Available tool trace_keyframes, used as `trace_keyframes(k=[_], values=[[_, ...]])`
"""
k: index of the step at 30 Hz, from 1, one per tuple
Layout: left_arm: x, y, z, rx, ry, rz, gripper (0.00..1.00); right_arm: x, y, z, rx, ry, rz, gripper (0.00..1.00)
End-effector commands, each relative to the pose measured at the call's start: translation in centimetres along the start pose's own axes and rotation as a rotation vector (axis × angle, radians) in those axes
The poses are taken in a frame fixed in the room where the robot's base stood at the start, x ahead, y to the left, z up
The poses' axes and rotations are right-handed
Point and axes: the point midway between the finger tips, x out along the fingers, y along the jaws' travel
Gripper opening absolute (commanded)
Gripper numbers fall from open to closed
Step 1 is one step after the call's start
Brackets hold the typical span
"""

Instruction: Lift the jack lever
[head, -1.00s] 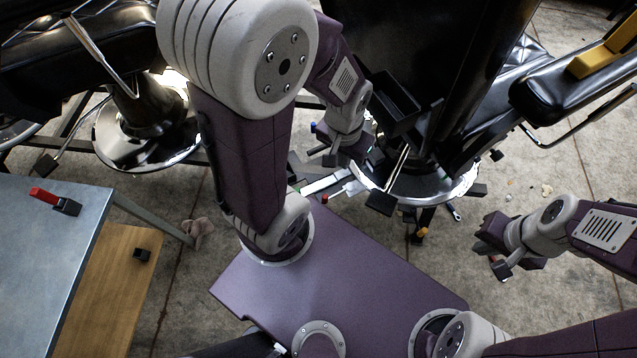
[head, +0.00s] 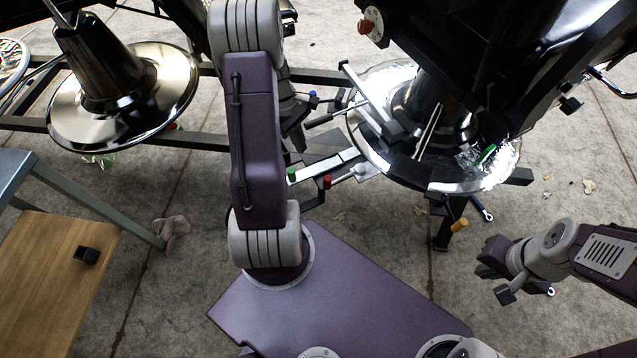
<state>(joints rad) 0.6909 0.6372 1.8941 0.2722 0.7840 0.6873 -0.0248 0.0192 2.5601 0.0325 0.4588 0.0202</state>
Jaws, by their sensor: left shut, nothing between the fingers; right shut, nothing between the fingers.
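The barber chair's round chrome base (head: 490,180) is at upper right, below the dark chair body. Several levers with coloured tips stick out at its left: a blue-tipped one (head: 313,97), a flat silver one with a green end (head: 325,165) and a thin one with a red tip (head: 328,182). I cannot tell which is the jack lever. My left gripper (head: 298,128) is shut and empty, just left of the levers, partly hidden behind my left arm; contact is unclear. My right gripper (head: 493,276) is shut and empty, above the floor at the right.
A second chair's chrome base (head: 125,110) stands at upper left, with dark frame bars (head: 210,70) running between. A table with a wooden shelf (head: 45,265) is at left. A yellow-tipped pedal (head: 459,225) sits below the base. The floor at lower right is mostly clear.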

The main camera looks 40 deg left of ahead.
Motion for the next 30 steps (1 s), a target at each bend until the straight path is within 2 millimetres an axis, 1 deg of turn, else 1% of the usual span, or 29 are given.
trace_keyframes(k=[7,11,14,21,25,27,30], values=[[-0.2,0.0,0.0,-0.001,0.000,0.000,0.00,-0.2,0.0,-0.1,0.000,0.001,0.000,0.00],[0.7,0.0,0.0,0.001,-0.001,-0.001,0.00,0.3,0.0,0.0,0.000,0.001,0.000,0.00],[2.5,-0.1,0.0,0.002,-0.001,-0.003,0.00,1.5,0.0,0.1,0.000,0.001,0.000,0.00],[8.0,-0.1,-0.1,0.002,-0.002,-0.004,0.00,4.6,0.1,0.5,0.000,0.000,0.000,0.00],[10.7,-0.1,-0.1,0.002,-0.001,-0.003,0.00,6.1,0.1,0.6,0.000,0.000,0.000,0.00],[10.7,0.0,1.3,0.007,0.001,-0.001,0.00,6.6,0.1,0.7,0.000,0.000,0.000,0.00],[10.8,0.0,2.7,0.005,0.001,0.000,0.00,7.1,0.1,0.7,0.000,0.000,0.000,0.00]])
